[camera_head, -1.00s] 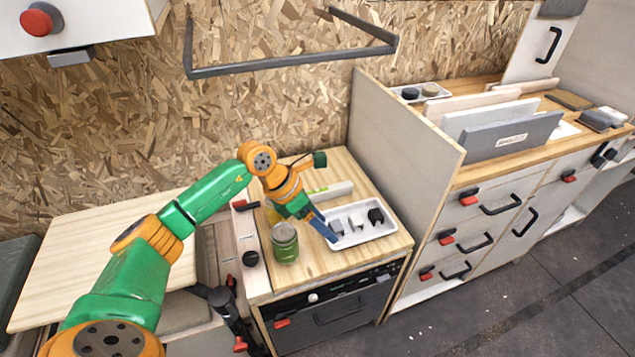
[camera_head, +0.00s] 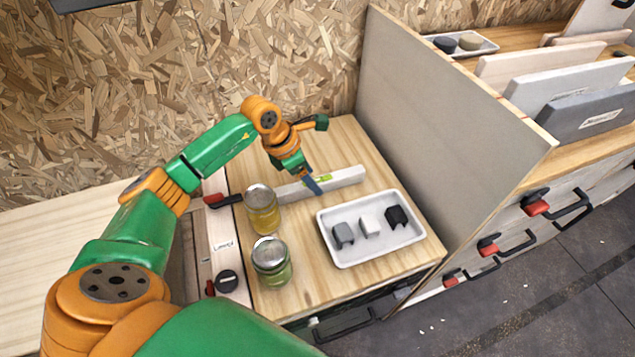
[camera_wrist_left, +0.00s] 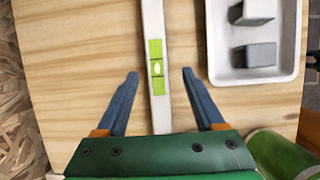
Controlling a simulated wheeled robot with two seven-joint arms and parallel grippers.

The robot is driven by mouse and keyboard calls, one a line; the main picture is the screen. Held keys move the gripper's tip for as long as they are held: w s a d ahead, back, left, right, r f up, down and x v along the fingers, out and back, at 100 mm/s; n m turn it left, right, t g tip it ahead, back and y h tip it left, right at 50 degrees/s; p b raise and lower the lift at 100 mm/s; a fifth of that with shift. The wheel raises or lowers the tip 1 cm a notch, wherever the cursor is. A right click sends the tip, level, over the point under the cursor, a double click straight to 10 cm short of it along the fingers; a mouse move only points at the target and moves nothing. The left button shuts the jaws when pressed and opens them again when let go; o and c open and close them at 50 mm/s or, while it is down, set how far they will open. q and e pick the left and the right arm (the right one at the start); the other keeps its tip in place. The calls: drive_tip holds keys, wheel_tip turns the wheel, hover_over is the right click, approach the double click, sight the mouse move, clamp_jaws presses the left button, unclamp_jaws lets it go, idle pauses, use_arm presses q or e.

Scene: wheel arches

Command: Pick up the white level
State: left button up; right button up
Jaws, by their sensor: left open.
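The white level (camera_head: 345,177) lies flat on the wooden counter, with a green-yellow vial at its middle. In the left wrist view the level (camera_wrist_left: 154,95) runs lengthwise between my two blue fingers, with a gap on each side. My left gripper (camera_head: 313,184) is open and empty, over the level's middle near the vial. It also shows in the left wrist view (camera_wrist_left: 160,75). The fingers hide a small part of the level in the head view; whether they are level with it in height I cannot tell. My right gripper is not in view.
Two jars, one yellow (camera_head: 263,213) and one green (camera_head: 271,265), stand close by in front. A tall panel (camera_head: 440,130) bounds the counter (camera_head: 330,285) on the right.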

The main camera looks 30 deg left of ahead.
use_arm(q)
drive_tip(key=x, duration=0.3)
drive_tip(key=shift+w+f, duration=0.15)
drive_tip(key=shift+f, duration=0.1)
drive_tip(key=shift+r, duration=0.1)
clamp_jaws()
